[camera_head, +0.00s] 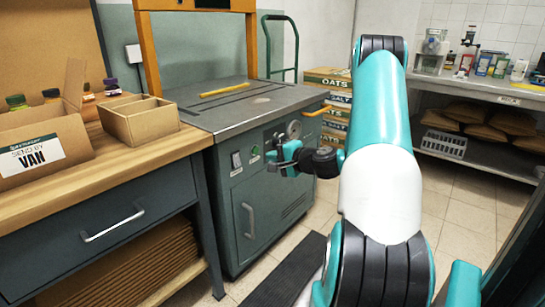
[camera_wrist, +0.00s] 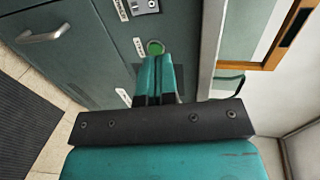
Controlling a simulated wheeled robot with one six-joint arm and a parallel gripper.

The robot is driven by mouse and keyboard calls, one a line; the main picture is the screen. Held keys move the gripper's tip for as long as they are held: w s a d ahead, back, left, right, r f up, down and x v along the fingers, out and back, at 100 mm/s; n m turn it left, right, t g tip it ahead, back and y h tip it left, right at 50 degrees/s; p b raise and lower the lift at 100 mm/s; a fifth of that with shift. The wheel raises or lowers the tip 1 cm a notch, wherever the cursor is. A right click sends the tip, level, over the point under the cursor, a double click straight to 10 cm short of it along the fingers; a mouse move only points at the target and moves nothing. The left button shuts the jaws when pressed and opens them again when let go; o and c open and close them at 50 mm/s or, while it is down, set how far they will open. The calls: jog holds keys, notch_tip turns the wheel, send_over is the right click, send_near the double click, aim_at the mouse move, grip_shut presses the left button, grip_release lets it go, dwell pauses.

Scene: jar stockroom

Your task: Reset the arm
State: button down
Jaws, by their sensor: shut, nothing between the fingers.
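My gripper (camera_head: 272,156) is at the end of my teal, white and black arm, in front of the grey-green machine cabinet (camera_head: 226,217). In the wrist view my gripper (camera_wrist: 157,62) shows two teal fingers closed together with nothing held. Their tips point at the cabinet front, close to a round green button (camera_wrist: 155,47). The green button also shows in the head view (camera_head: 255,150), just left of the fingertips. I cannot tell whether the fingertips touch the cabinet.
A wooden bench (camera_head: 98,152) on the left holds a cardboard box (camera_head: 40,150) marked VAN and a divided box (camera_head: 139,120). Stacked cartons (camera_head: 330,110) stand behind the machine. A steel shelf unit (camera_head: 480,84) stands at the back right. Tiled floor (camera_head: 466,207) is clear on the right.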

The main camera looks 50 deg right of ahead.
dwell(0.3)
jog(key=w+a+r+n+g+y, duration=0.2)
jog(key=a+n+y, duration=0.15)
jog(key=a, duration=0.45)
jog(key=w+a+r+n+g+y, duration=0.1)
jog(key=w+a+r+n+y, duration=0.25)
jog(key=a, duration=0.35)
jog(key=s+a+r+n+g+y, duration=0.1)
jog(key=s+a+r+n+g, duration=0.3)
jog(key=a, duration=0.6)
jog(key=s+a+f+n+g+y, duration=0.1)
jog(key=s+a+n+g, duration=0.15)
jog(key=a+n, duration=0.45)
jog(key=s+a+r+n+g+h, duration=0.2)
jog(key=s+a+n+g, duration=0.15)
jog(key=s+a, duration=0.45)
jog(key=s+a+r+n+g+h, duration=0.2)
jog(key=s+a+n, duration=0.2)
jog(key=s, duration=0.8)
notch_tip(320, 180, up, 24)
jog(key=p, duration=2.4)
jog(key=shift+w+p, duration=0.15)
jog(key=shift+p, duration=0.2)
jog(key=c, duration=1.8)
grip_release()
jog(key=shift+c, duration=0.2)
